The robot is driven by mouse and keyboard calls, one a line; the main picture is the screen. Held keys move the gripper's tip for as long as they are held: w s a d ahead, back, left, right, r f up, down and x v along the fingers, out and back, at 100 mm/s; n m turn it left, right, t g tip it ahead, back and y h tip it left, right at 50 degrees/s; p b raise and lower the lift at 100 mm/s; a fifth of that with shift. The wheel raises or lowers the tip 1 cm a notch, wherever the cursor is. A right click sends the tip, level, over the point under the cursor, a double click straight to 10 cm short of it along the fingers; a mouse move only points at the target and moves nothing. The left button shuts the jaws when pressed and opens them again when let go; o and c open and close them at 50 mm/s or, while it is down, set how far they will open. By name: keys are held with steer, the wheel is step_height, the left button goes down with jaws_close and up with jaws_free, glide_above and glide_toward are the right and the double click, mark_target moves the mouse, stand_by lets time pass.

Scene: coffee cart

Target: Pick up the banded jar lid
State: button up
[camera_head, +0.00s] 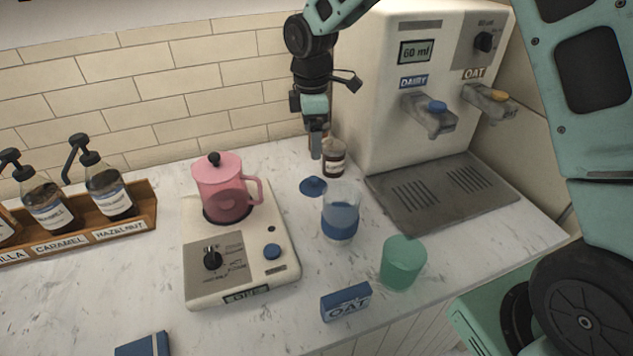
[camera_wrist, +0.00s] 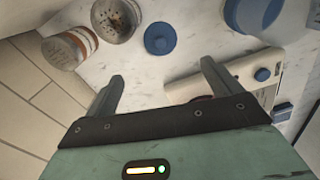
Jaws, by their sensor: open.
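A round blue lid (camera_head: 313,186) with a small raised knob lies flat on the marble counter, in front of the jars. It also shows in the wrist view (camera_wrist: 160,38), beyond the gap between my fingers. My gripper (camera_head: 316,148) is open and empty, above and behind the blue lid. Its fingers (camera_wrist: 160,80) are spread apart.
A blue-banded glass (camera_head: 341,215) stands close right of the lid. A hot plate (camera_head: 275,225) with a pink pot (camera_head: 222,190) is at left. The milk dispenser (camera_head: 385,110) stands right, the tiled wall behind.

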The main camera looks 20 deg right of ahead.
steer(key=p, duration=0.2)
glide_above(312, 178)
step_height(312, 178, down, 8)
steer(key=shift+r, duration=0.15)
steer(key=shift+f+p, duration=0.85)
steer(key=shift+f, duration=1.8)
steer(key=c, duration=1.1)
